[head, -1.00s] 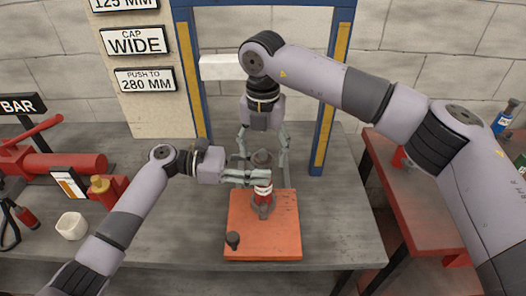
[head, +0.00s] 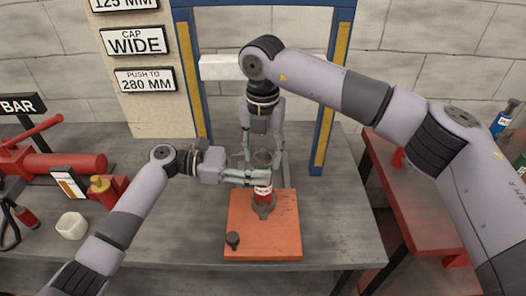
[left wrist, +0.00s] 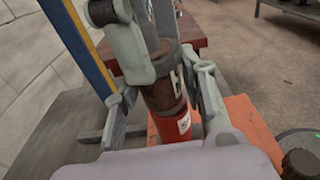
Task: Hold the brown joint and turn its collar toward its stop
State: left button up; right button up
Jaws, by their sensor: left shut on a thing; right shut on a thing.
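The brown joint (head: 262,160) stands upright on an orange base plate (head: 285,240); its lower part is a red, labelled body (head: 263,190). The left wrist view shows the brown section (left wrist: 160,95) above the red body (left wrist: 175,126). My left gripper (head: 262,177) comes in from the left and is shut on the joint near the top of the red part. My right gripper (head: 263,154) points down from above, with its fingers shut on the collar at the joint's upper end. The fingers partly hide the collar; the stop cannot be made out.
A blue frame with yellow strips (head: 328,100) rises behind the plate. A dark knob (head: 232,240) stands at the plate's front left corner. A red table (head: 425,215) is at right.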

jog(key=shift+c, duration=0.7)
jog(key=shift+n, duration=0.3)
jog(key=shift+d+n, duration=0.15)
jog(key=shift+n, duration=2.55)
jog(key=o, duration=1.2)
jog(key=shift+c, duration=0.2)
jog(key=shift+r, duration=0.1)
